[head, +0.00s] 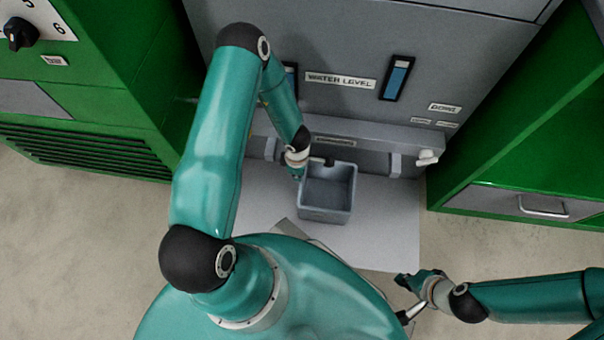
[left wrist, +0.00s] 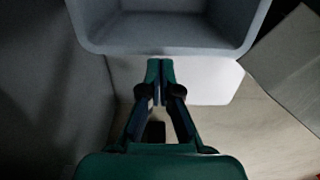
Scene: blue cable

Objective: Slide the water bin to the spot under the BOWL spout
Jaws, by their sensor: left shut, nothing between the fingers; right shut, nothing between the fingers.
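The water bin is a grey open-topped box (head: 326,214) on the light shelf in front of the grey machine in the head view. Its inside looks empty. In the left wrist view the bin (left wrist: 165,48) fills the top of the picture. My left gripper (head: 297,174) is shut and empty at the bin's left side; its closed fingertips (left wrist: 159,64) are close to the bin wall, and I cannot tell whether they touch. My right gripper (head: 409,295) is shut and empty, off the shelf's front right corner. I cannot read which spout is the BOWL one.
The light shelf (head: 390,230) has free room right of the bin. A grey ledge with blocks and a white tap (head: 428,157) runs behind it. The grey machine (head: 310,40) carries a WATER LEVEL label (head: 340,80). Green cabinets (head: 520,120) stand on both sides.

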